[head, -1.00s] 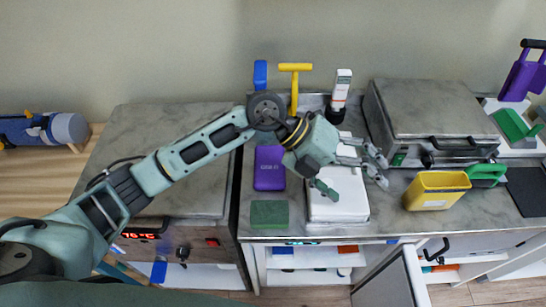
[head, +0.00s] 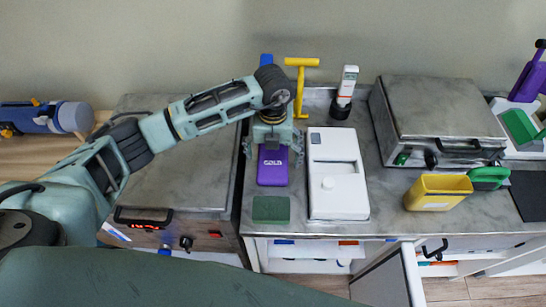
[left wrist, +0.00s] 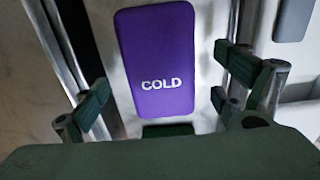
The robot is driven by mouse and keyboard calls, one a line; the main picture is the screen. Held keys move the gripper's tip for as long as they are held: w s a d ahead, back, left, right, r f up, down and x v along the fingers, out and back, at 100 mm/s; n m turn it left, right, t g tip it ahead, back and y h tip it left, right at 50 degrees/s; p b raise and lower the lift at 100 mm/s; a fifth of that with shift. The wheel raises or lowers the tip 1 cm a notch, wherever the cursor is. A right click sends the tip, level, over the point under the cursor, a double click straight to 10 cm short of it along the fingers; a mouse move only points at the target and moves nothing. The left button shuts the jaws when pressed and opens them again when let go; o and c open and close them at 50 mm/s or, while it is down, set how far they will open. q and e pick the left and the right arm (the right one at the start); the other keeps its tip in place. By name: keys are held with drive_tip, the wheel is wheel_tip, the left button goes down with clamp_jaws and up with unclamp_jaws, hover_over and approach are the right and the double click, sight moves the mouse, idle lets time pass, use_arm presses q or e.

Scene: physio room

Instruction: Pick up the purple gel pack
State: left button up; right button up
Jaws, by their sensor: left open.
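The purple gel pack (head: 272,168) lies flat on the grey counter, with "COLD" printed on it. My left gripper (head: 272,145) is above its far end, pointing down, and covers that end in the head view. In the left wrist view the pack (left wrist: 156,60) lies between the open fingers of my left gripper (left wrist: 165,105), with a gap on each side. The fingers hold nothing. My right gripper is not in view.
A green block (head: 271,210) lies just in front of the pack. A white box-like device (head: 337,190) stands close to its right. A yellow T-handle (head: 301,85) and a white bottle (head: 345,85) stand behind. A yellow bin (head: 436,192) is further right.

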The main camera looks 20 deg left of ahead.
use_arm(q)
drive_tip(key=shift+f, duration=0.5)
drive_tip(key=c, duration=1.5)
